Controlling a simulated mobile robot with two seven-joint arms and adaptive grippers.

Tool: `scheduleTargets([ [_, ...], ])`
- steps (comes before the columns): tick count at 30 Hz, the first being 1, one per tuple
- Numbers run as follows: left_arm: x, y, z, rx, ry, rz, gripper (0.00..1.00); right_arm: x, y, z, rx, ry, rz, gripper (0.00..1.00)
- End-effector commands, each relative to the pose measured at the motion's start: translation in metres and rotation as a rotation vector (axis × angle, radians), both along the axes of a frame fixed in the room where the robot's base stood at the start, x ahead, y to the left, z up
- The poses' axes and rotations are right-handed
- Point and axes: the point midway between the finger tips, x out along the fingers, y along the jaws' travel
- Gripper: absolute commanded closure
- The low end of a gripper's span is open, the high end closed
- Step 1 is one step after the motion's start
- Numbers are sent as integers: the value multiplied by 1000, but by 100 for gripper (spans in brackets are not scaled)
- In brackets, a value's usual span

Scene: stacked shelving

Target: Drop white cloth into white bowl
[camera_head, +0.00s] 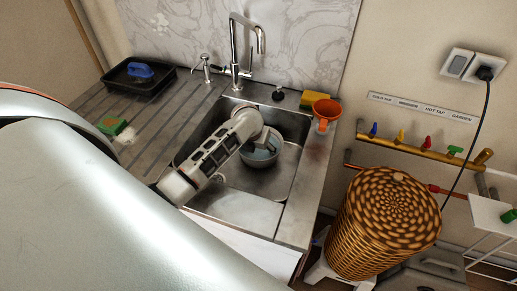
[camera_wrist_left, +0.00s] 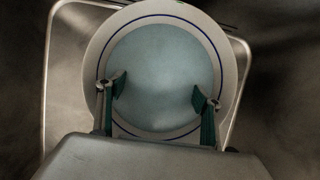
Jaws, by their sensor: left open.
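The white bowl (camera_head: 273,158) sits in the metal sink, partly covered by my left arm. In the left wrist view the bowl (camera_wrist_left: 232,72) has a dark blue line inside its rim and a smooth pale blue-grey inside. My left gripper (camera_wrist_left: 158,98) is over the bowl, its two fingers spread apart with nothing between them. In the head view the fingertips are hidden behind my own wrist. I cannot make out a white cloth for sure in either view. My right gripper is not in view.
The sink basin (camera_head: 247,207) has a tall tap (camera_head: 236,50) behind it. An orange funnel (camera_head: 326,109) and yellow sponge (camera_head: 317,99) stand at its back right corner. A black tray (camera_head: 138,80) and green sponge (camera_head: 112,125) are on the drainer. A wicker basket (camera_head: 385,225) stands right.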

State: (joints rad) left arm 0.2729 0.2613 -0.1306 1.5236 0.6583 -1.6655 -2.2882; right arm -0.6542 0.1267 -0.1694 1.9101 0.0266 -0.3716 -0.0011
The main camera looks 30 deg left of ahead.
Motion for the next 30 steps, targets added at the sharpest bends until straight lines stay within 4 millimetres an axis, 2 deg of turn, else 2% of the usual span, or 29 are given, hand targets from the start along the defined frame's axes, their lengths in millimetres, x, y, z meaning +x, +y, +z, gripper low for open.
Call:
scheduleTargets([
  [7, -6, -1, 19, 0, -3, -1, 35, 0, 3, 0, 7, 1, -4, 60],
  [15, -27, -6, 71, 2, -4, -2, 35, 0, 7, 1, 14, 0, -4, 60],
  [21, -39, -9, 100, 1, -3, -1, 35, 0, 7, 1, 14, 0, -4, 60],
  [30, -45, -11, 114, 1, -1, 0, 35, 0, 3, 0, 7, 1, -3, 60],
])
